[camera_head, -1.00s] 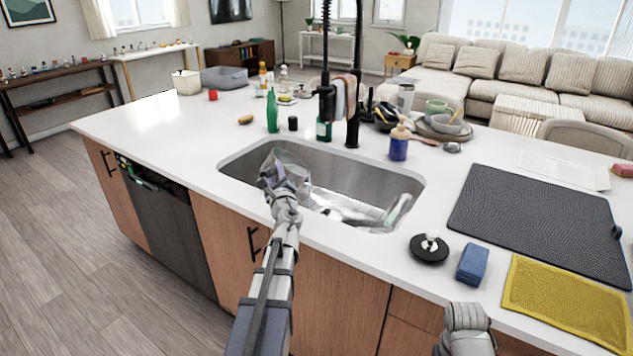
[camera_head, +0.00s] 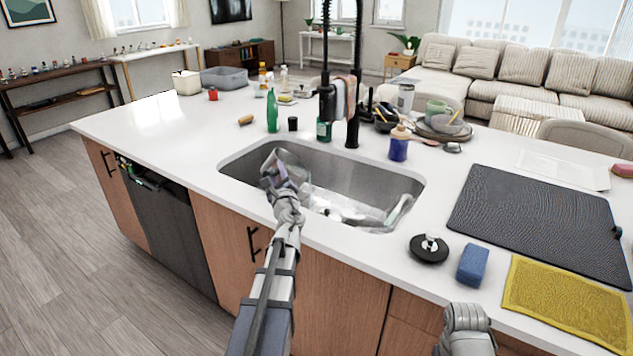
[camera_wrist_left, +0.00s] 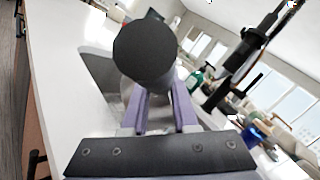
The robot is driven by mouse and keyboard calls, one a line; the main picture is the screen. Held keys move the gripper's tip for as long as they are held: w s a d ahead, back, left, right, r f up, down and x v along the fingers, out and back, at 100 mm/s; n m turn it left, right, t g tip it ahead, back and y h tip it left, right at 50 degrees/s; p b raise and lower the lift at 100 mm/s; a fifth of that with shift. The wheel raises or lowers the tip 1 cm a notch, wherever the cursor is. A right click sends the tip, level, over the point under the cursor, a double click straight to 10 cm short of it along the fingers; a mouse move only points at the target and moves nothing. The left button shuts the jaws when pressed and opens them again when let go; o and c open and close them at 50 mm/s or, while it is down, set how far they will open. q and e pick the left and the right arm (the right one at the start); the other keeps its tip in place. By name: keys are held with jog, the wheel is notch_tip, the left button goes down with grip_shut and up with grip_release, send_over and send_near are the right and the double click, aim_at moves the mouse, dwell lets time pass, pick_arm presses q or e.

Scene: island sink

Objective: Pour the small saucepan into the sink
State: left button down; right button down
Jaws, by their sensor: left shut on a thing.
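The small saucepan (camera_head: 297,170) looks shiny and metallic and hangs tilted over the left part of the sink (camera_head: 375,178). My left gripper (camera_head: 277,178) is at the near-left of the sink, shut on the saucepan. In the left wrist view the purple fingers of the gripper (camera_wrist_left: 160,112) close under a dark round end (camera_wrist_left: 145,48), likely the saucepan's handle. The inside of the pan is too unclear to tell what it holds. Only a grey part of my right arm shows at the bottom; its fingers are not visible.
Shiny pale items (camera_head: 350,208) lie in the sink basin. A black faucet (camera_head: 327,90) stands behind it, with a green bottle (camera_head: 272,111) and a blue soap bottle (camera_head: 399,145) nearby. A black stopper (camera_head: 429,250), a blue sponge (camera_head: 473,265) and a yellow cloth (camera_head: 565,305) lie to the right.

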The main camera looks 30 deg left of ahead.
pick_arm(q)
jog(key=shift+w+d+m, duration=0.45)
jog(key=shift+d+m, duration=0.1)
jog(key=shift+m, duration=0.25)
dwell(1.4)
jog(key=shift+w+d+r+m+t+p, duration=0.15)
jog(key=shift+w+d+r+m+p, duration=0.1)
jog(key=shift+d+r+m+p, duration=0.15)
jog(key=shift+w+d+r+m+t+p, duration=0.15)
jog(key=shift+w+d+r+m+p, duration=0.1)
jog(key=shift+r+m, duration=0.2)
dwell(1.4)
